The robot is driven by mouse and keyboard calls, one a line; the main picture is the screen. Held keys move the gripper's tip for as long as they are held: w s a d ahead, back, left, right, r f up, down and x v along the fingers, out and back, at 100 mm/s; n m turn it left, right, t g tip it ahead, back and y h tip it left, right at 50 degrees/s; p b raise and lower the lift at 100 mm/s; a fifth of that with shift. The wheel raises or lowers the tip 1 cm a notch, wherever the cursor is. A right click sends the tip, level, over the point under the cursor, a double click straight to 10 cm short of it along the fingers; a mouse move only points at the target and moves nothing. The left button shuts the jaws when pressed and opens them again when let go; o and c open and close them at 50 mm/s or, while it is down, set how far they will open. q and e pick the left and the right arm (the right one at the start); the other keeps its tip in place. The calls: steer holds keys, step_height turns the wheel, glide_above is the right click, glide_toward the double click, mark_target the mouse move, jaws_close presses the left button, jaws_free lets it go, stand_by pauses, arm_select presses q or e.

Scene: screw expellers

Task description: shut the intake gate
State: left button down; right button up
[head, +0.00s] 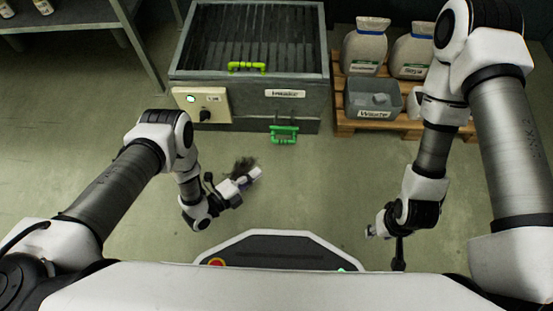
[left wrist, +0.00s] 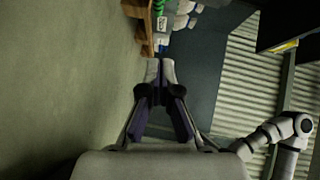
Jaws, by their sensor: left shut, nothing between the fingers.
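The grey intake machine (head: 245,60) stands ahead, with a slatted top and an "Intake" label (head: 285,93) on its front. A yellow-green handle (head: 246,67) lies at the near edge of the slats. A green handle (head: 284,134) sits low on the front. I cannot tell which handle belongs to the gate, or how far the gate stands open. My left gripper (head: 256,173) is shut and empty, over the floor in front of the machine, apart from both handles; its closed fingers show in the left wrist view (left wrist: 160,68). My right gripper (head: 372,231) hangs low at the right, its fingers unclear.
A control box (head: 201,104) with a dark knob is on the machine's left front. To the right, a wooden pallet (head: 345,128) holds sacks (head: 365,48) and a grey "Waste" bin (head: 374,98). A metal shelf stands at the far left.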

arm_select(q)
steer(key=w+a+b+x, duration=0.2)
steer(key=b+x, duration=0.4)
steer(key=x, duration=0.6)
steer(key=shift+w+d+f+b, duration=0.2)
steer(key=shift+f+b, duration=0.1)
steer(key=shift+f, duration=0.1)
